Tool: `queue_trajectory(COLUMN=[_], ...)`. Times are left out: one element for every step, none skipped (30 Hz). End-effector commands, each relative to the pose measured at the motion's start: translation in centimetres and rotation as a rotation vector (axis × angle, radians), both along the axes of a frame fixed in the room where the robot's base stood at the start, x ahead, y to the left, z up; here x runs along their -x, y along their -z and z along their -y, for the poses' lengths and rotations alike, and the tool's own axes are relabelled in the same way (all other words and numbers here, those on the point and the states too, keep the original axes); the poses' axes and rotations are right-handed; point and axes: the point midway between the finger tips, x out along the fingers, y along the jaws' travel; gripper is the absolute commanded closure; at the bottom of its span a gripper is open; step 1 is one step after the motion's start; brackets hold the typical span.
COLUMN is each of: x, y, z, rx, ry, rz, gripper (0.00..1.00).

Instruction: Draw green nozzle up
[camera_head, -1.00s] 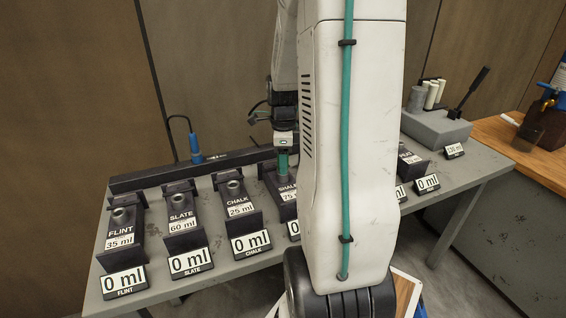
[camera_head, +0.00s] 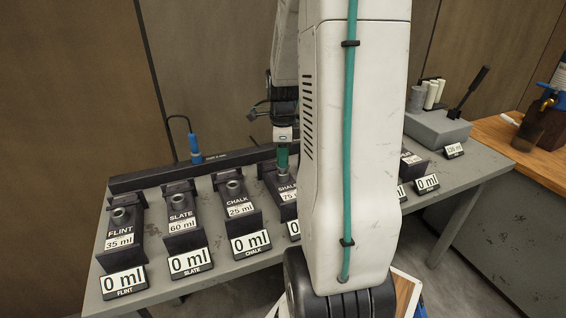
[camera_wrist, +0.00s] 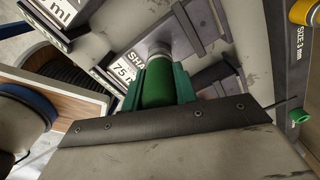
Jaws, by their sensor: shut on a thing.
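The green nozzle (camera_head: 282,157) stands upright above the station marked SHA..., 75 ml (camera_head: 284,190), whose name is partly cut off. In the wrist view the green nozzle (camera_wrist: 158,86) lies between the green fingers of my gripper (camera_wrist: 158,92), which is shut on it. A grey metal collar (camera_wrist: 158,50) is at the nozzle's far end; I cannot tell whether they touch. In the head view my gripper (camera_head: 283,143) is small and its fingers are hard to separate from the nozzle.
Stations FLINT (camera_head: 121,228), SLATE (camera_head: 182,218) and CHALK (camera_head: 236,203) stand to the left, each with a 0 ml display in front. My arm hides the bench middle. A grey block with a lever (camera_head: 438,127) and a small display (camera_head: 454,151) stand at right.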

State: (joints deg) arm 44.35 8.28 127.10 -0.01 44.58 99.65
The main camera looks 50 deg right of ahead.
Motion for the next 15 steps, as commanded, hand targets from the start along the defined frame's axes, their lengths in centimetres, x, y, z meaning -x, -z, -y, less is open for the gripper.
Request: queue_trajectory(x=[0.0, 0.0, 0.0, 0.0, 0.0, 0.0, 0.0, 0.0, 0.0, 0.0, 0.0, 0.0, 0.0, 0.0, 0.0], y=[-0.3, -0.5, -0.7, -0.8, -1.0, -1.2, -1.3, -1.5, -1.7, -1.8, -2.0, -2.2, -2.3, -2.3, -2.4], z=[0.0, 0.0, 0.0, 0.0, 0.0, 0.0, 0.1, 0.1, 0.1, 0.0, 0.0, 0.0, 0.0, 0.0, 0.0], rx=[0.002, 0.002, 0.002, 0.001, 0.001, 0.002, 0.002, 0.002, 0.002, 0.002, 0.002, 0.001, 0.001, 0.001, 0.001], ry=[0.000, 0.000, 0.000, 0.000, 0.000, 0.000, 0.000, 0.000, 0.000, 0.000, 0.000, 0.000, 0.000, 0.000, 0.000], rz=[0.001, 0.001, 0.001, 0.001, 0.001, 0.001, 0.001, 0.001, 0.001, 0.001, 0.001, 0.001, 0.001, 0.001, 0.001], gripper=[1.00, 1.00, 1.00, 1.00, 1.00, 1.00, 1.00, 1.00, 1.00, 1.00, 1.00, 1.00, 1.00, 1.00, 1.00])
